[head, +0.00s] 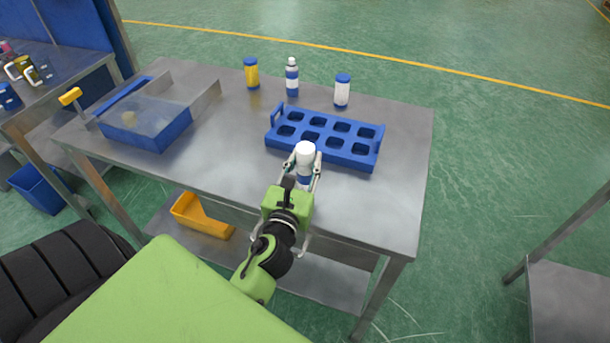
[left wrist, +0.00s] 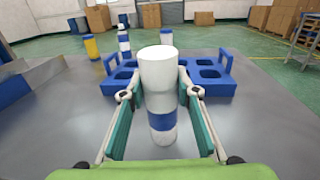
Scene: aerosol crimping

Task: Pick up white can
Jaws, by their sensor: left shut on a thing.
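The white can (head: 305,150) has a blue band and stands upright in front of the blue rack. My left gripper (head: 304,172) is shut on it. In the left wrist view the white can (left wrist: 159,75) is between the two fingers of my left gripper (left wrist: 160,100), which touch its sides. Its lower end is over the grey table, and I cannot tell whether it is touching or lifted. My right gripper is in neither view.
The blue rack (head: 276,139) has several empty square holes. Behind it stand a yellow jar (head: 251,75), a blue-and-white bottle (head: 292,77) and a white jar with blue lid (head: 342,92). A blue bin (head: 150,130) is at the left. The table's right side (head: 408,150) is clear.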

